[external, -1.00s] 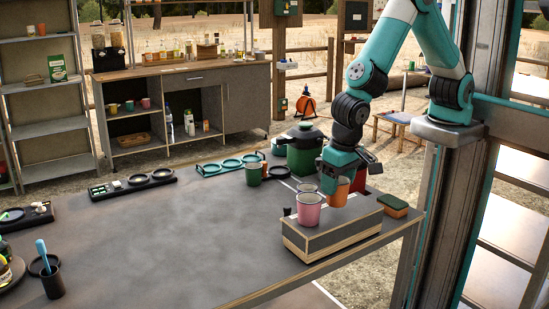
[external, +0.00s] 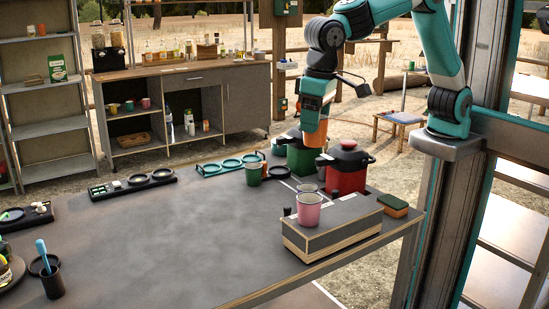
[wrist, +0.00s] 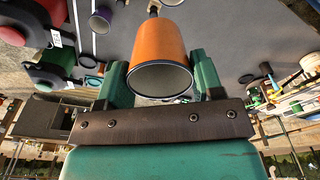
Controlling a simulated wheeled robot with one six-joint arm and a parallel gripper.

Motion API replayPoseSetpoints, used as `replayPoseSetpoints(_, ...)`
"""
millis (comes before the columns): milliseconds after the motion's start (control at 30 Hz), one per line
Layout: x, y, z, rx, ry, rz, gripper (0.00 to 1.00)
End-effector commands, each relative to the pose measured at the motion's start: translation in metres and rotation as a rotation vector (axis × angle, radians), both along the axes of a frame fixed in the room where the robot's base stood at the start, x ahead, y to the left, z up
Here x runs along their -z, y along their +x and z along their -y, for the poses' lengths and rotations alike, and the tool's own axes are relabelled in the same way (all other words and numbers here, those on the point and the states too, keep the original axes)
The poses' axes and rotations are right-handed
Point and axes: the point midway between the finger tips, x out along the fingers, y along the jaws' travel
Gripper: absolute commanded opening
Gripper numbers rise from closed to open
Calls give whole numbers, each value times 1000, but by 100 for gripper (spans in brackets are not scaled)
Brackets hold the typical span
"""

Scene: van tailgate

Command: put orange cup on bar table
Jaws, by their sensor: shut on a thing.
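The orange cup (external: 315,139) is held in my gripper (external: 316,118), raised above the grey table (external: 190,235) near the green pot. In the wrist view the orange cup (wrist: 158,45) sits between the two green fingers of my gripper (wrist: 160,78), its dark-rimmed mouth facing the camera. The jaws are shut on it. No surface touches the cup in the external view. I cannot tell which surface is called the bar table; the grey table is the large one in front.
A green cup (external: 253,175) stands by a teal ring tray (external: 212,168). A red pot (external: 346,178) and green pot (external: 300,160) stand behind. The table's middle is clear.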

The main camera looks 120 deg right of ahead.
Motion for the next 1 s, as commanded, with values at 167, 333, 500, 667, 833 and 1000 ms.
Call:
replayPoseSetpoints(167, 35, 59, 33, -374, 8, 7, 37)
replayPoseSetpoints(333, 54, 93, 60, -669, -4, 18, 37)
replayPoseSetpoints(500, 63, 107, 74, -823, -17, 24, 37)
replayPoseSetpoints(667, 88, 109, 76, -858, -17, 20, 37)
replayPoseSetpoints(833, 134, 108, 76, -856, -16, 20, 37)
replayPoseSetpoints(1000, 181, 108, 76, -855, -17, 21, 37)
